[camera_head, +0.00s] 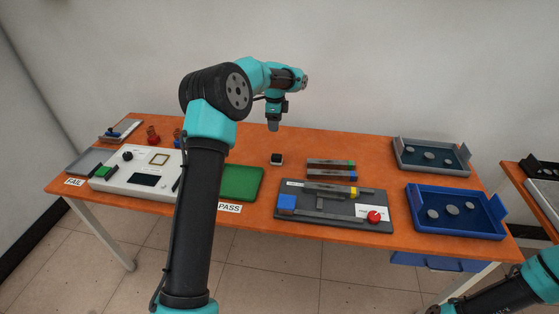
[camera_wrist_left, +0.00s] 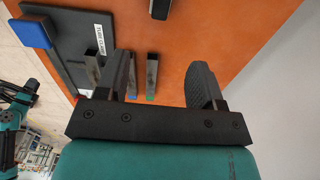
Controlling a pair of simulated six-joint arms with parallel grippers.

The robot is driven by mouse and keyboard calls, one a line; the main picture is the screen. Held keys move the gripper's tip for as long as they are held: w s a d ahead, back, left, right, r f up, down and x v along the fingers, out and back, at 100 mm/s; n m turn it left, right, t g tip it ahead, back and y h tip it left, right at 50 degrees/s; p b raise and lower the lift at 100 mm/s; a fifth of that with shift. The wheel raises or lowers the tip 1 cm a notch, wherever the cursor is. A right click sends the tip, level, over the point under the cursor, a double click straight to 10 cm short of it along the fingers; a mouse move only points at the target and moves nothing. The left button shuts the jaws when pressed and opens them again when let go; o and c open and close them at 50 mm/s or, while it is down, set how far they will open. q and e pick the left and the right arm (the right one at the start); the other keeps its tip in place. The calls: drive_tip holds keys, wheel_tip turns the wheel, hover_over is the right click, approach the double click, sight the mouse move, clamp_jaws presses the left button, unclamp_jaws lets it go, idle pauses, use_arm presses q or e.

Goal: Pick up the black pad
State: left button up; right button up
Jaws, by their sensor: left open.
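A small black pad (camera_head: 277,158) with a pale lower edge sits on the orange table near its middle. A dark object (camera_wrist_left: 160,8), likely the same pad, is cut off by the top edge of the left wrist view. My left gripper (camera_head: 273,125) hangs above the table behind the pad, apart from it.
A grey plate (camera_head: 335,206) with a blue block and red button lies in front of the pad. A green mat (camera_head: 240,183) lies to the left, beside a white device (camera_head: 133,190). Bars (camera_head: 330,168) lie to the right, then a grey tray (camera_head: 430,171) and a blue tray (camera_head: 455,228).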

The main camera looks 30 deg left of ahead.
use_arm(q)
drive_tip(key=shift+f, duration=0.1)
approach(276, 155)
drive_tip(key=f, duration=0.5)
drive_tip(key=shift+s+f, duration=0.2)
drive_tip(key=shift+s, duration=0.05)
drive_tip(key=shift+w+d+f, duration=0.15)
drive_tip(key=shift+f, duration=2.45)
drive_tip(key=shift+c, duration=0.3)
drive_tip(key=c, duration=0.9)
